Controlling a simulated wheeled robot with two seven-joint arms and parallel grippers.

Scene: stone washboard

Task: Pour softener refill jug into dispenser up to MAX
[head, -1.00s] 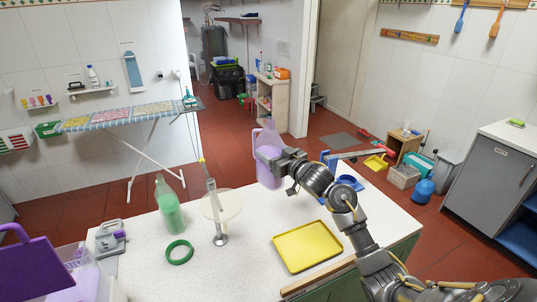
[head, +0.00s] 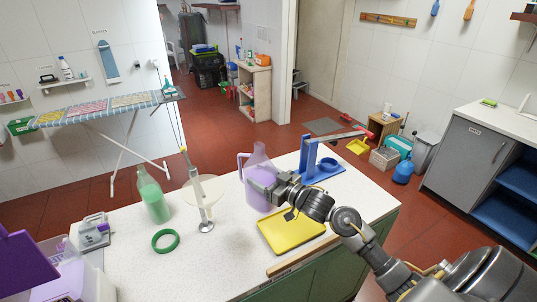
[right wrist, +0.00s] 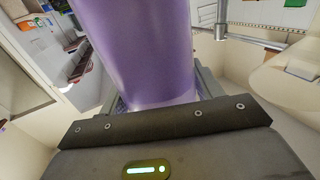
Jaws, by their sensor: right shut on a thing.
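The refill jug (head: 260,168) is clear and upright, with purple liquid inside and a handle on its left side. My right gripper (head: 268,188) is shut on the jug's lower body from the right. The jug's base is over or on the white counter; I cannot tell whether it touches. In the right wrist view the purple jug wall (right wrist: 135,50) fills the space between the fingers. The likely dispenser (head: 85,275), a translucent box with purple contents, is at the lower left, cut by the frame. A raised purple panel (head: 22,262) stands beside it. The MAX mark is not readable. My left gripper is not in view.
On the counter (head: 225,255) are a green bottle (head: 154,205), a green ring (head: 165,232), a stand with a pale round disc (head: 190,192), a grey-white device (head: 94,230), a yellow tray (head: 285,240) and a blue stand (head: 308,160). The front middle is clear.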

